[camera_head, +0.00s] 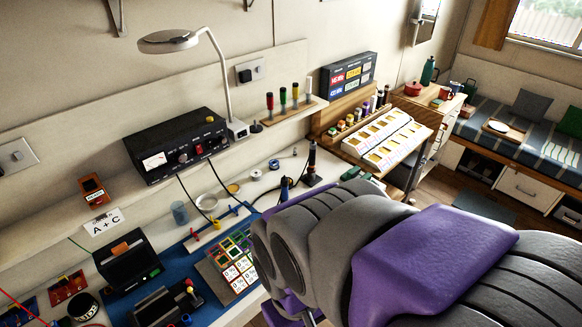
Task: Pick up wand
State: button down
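No object can be named the wand with certainty. A dark upright tool (312,157) stands on a black base on the bench, left of the slanted card rack. A smaller dark-blue handled piece (285,188) stands to its left, next to my arm. My arm's large grey and purple links fill the lower right. They cover part of the bench, and my gripper's fingers do not show.
The bench holds a black power unit (176,146), a lamp (168,42), a blue mat (183,262), a grid of colored tiles (240,262) and several small parts. A slanted card rack (390,140) stands farther back. A bench seat (520,135) is under the window.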

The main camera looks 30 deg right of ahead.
aim_at(311, 169)
jog(key=i+l+z, duration=0.8)
jog(key=i, duration=0.25)
